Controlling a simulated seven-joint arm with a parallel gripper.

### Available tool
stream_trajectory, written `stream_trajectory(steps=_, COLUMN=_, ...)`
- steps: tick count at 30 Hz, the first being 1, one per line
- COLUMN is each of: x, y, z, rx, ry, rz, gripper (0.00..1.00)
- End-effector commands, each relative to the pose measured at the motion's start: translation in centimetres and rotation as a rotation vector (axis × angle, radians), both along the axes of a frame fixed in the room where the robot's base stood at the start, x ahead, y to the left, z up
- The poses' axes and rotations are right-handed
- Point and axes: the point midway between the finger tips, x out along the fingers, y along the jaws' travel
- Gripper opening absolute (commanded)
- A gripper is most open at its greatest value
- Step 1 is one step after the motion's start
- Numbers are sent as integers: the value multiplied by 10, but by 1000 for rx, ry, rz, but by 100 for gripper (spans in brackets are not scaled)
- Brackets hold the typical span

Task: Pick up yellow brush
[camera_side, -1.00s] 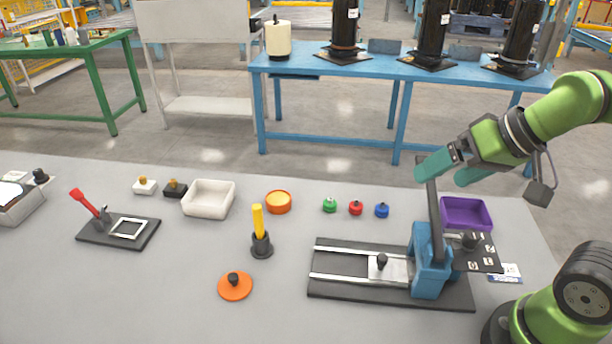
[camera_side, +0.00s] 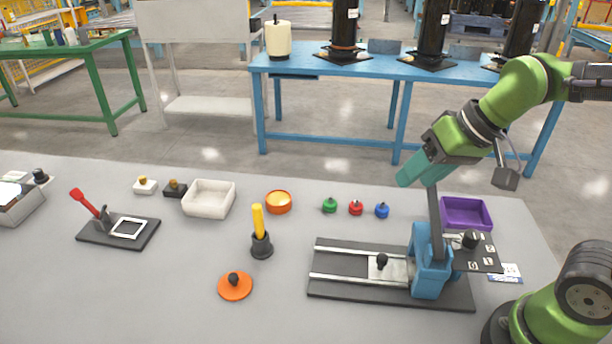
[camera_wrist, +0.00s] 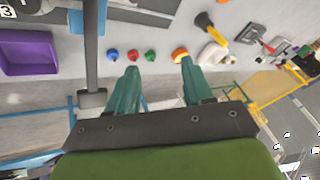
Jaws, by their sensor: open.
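The yellow brush (camera_side: 258,219) stands upright in a dark round holder (camera_side: 261,246) near the middle of the grey table. It also shows in the wrist view as a yellow handle (camera_wrist: 204,21) near the top. My gripper (camera_side: 404,180) is up and to the right of the brush in the side view, above the table's far side and beside the lever of the blue press. In the wrist view its two teal fingers (camera_wrist: 158,68) are apart with nothing between them. The brush's lower part is hidden in the holder.
The blue press (camera_side: 431,272) with its tall dark lever stands right of the brush. Green, red and blue knobs (camera_side: 356,208), an orange bowl (camera_side: 278,203), a white tray (camera_side: 209,198), an orange disc (camera_side: 235,287) and a purple tray (camera_side: 466,213) lie around. Table left of the press is mostly clear.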

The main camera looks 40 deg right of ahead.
Motion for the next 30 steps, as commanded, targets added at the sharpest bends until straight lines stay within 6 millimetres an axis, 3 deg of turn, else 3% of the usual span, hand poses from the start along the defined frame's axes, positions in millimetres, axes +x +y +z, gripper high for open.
stream_trajectory(steps=8, x=95, y=62, z=2, rx=-131, ry=139, rz=310, gripper=51)
stream_trajectory(steps=12, x=141, y=100, z=-10, rx=-211, ry=189, rz=493, gripper=51)
stream_trajectory(steps=18, x=195, y=156, z=-34, rx=-319, ry=234, rz=760, gripper=51)
stream_trajectory(steps=22, x=215, y=174, z=-35, rx=-369, ry=230, rz=884, gripper=51)
stream_trajectory(steps=24, x=221, y=175, z=-24, rx=-386, ry=211, rz=927, gripper=51)
stream_trajectory(steps=26, x=222, y=175, z=-11, rx=-398, ry=195, rz=961, gripper=51)
stream_trajectory(steps=30, x=218, y=174, z=-21, rx=-403, ry=211, rz=1007, gripper=51)
